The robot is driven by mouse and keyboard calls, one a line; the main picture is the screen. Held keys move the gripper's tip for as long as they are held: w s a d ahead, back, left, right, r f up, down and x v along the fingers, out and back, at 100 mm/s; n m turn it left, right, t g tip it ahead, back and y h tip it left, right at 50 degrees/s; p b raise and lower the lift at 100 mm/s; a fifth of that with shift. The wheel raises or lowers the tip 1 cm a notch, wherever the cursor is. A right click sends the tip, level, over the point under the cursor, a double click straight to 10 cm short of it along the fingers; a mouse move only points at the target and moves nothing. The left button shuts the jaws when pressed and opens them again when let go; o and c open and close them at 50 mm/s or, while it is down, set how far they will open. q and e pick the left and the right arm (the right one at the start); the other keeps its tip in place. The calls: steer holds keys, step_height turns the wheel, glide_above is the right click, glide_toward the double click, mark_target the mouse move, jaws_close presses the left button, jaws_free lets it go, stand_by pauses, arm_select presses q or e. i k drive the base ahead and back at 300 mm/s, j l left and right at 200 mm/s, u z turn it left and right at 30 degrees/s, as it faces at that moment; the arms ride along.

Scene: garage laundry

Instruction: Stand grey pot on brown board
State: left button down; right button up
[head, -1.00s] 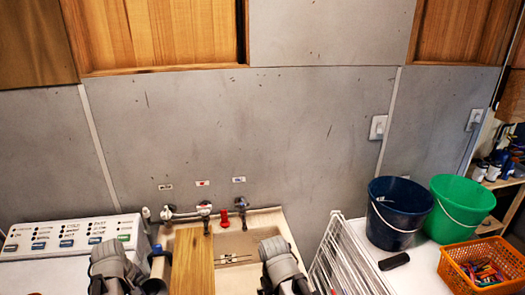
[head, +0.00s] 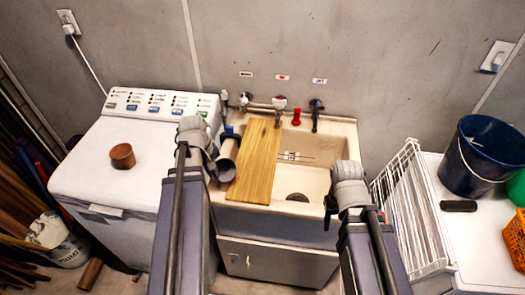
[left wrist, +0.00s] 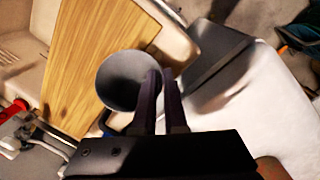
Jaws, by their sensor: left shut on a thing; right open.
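The brown board (head: 258,160) lies across the left part of the sink. It also shows in the left wrist view (left wrist: 92,55). The grey pot (head: 229,150) is just left of the board, tilted in the head view. In the left wrist view the pot (left wrist: 128,80) shows as a round grey shape overlapping the board's edge. My left gripper (left wrist: 160,85) is shut on the pot; its fingers hide part of it. I cannot tell whether the pot touches the board. My right gripper (head: 329,206) is open and empty, in front of the sink's right side.
The sink (head: 325,150) has taps and a red item (head: 297,117) along its back. A washing machine (head: 120,205) with a brown round pot (head: 122,156) stands left. A white rack (head: 410,205) and dark blue bucket (head: 482,165) are right. The board's top looks clear.

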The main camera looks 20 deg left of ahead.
mark_target(252, 178)
steer(key=l+u, duration=0.15)
steer(key=l, duration=0.45)
steer(key=k+l+u, duration=0.15)
steer(key=l, duration=0.45)
steer(key=l+u, duration=0.2)
steer(key=l, duration=0.4)
